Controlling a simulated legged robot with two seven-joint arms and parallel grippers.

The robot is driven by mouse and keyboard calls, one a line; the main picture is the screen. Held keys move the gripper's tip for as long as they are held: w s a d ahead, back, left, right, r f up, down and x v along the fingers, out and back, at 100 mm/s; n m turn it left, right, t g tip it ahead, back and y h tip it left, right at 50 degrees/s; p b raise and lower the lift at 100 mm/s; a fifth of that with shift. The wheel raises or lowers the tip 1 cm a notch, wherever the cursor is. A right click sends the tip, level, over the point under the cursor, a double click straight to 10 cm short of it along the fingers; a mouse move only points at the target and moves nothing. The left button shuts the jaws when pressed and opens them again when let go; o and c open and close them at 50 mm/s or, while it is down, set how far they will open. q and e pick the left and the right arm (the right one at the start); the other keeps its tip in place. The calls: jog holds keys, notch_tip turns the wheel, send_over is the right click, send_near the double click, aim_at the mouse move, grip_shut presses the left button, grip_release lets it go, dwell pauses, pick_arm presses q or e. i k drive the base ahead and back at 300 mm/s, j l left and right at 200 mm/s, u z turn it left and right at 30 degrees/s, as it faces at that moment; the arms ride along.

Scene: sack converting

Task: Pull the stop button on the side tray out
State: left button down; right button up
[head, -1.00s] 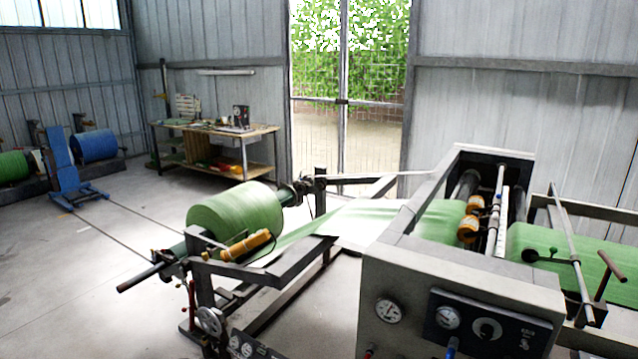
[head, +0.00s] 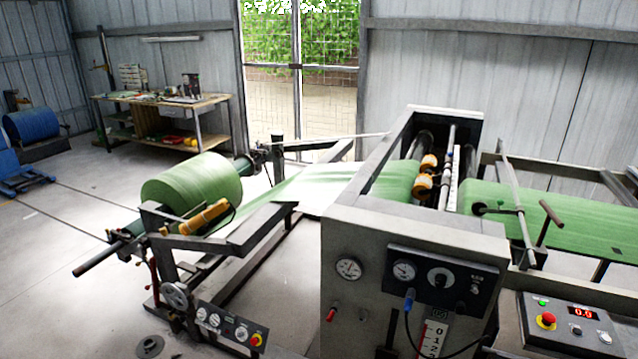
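A red mushroom-shaped button (head: 546,321) with a yellow collar sits on a grey sloped control box (head: 524,309) at the lower right. A second red button (head: 256,339) on yellow sits at the right end of a low gauge panel (head: 212,313) under the green roll. Either could be the stop button; I cannot tell which is on the side tray. Whether each is pressed in or out is too small to tell. Neither of my grippers is in view.
The box also has a red "0.0" display (head: 582,312) and small lit buttons. The grey machine housing (head: 340,235), with gauges and a cable, stands left of it. A green roll (head: 190,190) feeds the machine. Open floor (head: 60,290) lies at left.

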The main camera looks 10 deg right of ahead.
aim_at(548, 318)
jog(key=z, duration=1.85)
